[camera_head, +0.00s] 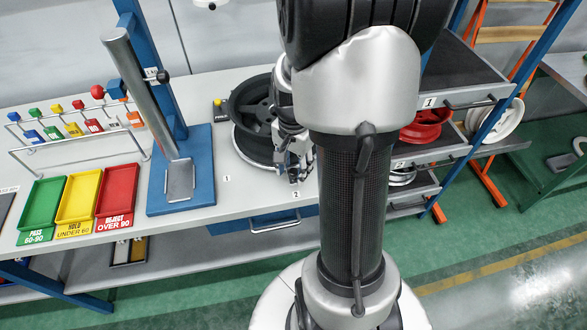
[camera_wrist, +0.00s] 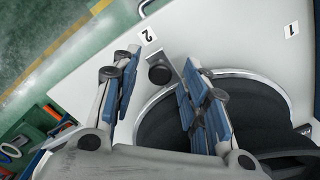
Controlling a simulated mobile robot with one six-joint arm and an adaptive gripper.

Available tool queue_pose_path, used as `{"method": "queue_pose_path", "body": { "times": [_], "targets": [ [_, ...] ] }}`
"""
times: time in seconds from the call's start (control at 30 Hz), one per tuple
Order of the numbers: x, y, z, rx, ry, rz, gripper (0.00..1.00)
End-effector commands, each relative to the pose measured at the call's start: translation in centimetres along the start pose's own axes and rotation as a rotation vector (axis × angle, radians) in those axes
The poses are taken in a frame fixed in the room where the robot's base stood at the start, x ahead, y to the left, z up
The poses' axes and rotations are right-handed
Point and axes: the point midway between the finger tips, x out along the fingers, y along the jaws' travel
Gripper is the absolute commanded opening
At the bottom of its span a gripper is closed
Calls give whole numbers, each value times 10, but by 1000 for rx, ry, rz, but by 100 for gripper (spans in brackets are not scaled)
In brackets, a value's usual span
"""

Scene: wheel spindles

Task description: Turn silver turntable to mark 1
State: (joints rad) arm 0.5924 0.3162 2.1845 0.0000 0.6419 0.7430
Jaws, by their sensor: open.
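The silver turntable (camera_head: 243,153) is on the white bench and carries a black wheel (camera_head: 252,105). Its silver rim (camera_wrist: 245,73) also shows in the wrist view. A black knob (camera_wrist: 159,74) is beside a silver tab (camera_wrist: 170,64) at the rim, close to the mark 2 label (camera_wrist: 148,35). The mark 1 label (camera_wrist: 291,30) lies farther along the rim; in the head view it is left of mark 2 (camera_head: 296,194). My gripper (camera_wrist: 157,80) is open, with one finger on each side of the knob. Whether either finger touches it I cannot tell.
A blue stand (camera_head: 181,185) with a tilted grey column is left of the turntable. Green, yellow and red trays (camera_head: 117,190) lie farther left. Shelves with wheels (camera_head: 425,127) are at the right. My arm hides part of the turntable.

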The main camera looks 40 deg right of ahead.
Motion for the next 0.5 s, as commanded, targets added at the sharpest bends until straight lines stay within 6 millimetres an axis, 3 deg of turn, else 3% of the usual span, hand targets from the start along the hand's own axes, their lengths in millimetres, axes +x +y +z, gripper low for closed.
{"method": "queue_pose_path", "body": {
  "times": [0.27, 0.5],
  "targets": [
    [1, 0, 0, 0, 1, 0, 40],
    [0, 0, 0, 0, 1, -1, 24]
  ]
}}
